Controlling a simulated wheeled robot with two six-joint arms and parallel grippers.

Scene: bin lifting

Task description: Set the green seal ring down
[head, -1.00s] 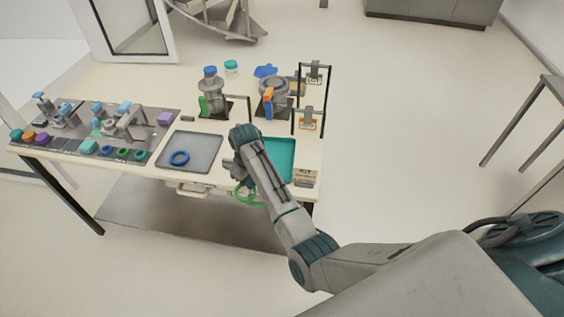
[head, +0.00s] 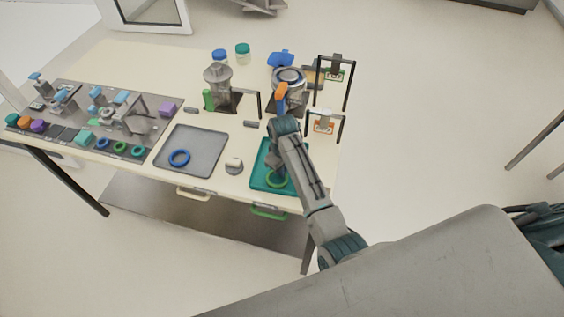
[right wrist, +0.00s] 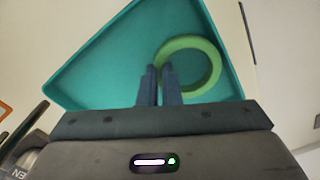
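The green seal ring (head: 277,179) is over the teal tray (head: 258,181) at the table's front right. In the right wrist view the ring (right wrist: 213,62) shows large against the tray floor (right wrist: 115,65). My right gripper (right wrist: 160,72) has its two fingers close together on either side of the ring's near-left rim, shut on it. In the head view the right gripper (head: 279,170) points down into the tray, partly hidden by my arm. Whether the ring touches the tray floor I cannot tell. My left gripper is not in view.
Jars, an orange-topped item (head: 281,92) and black frames (head: 343,117) stand behind. A fixture board (head: 65,103) fills the left.

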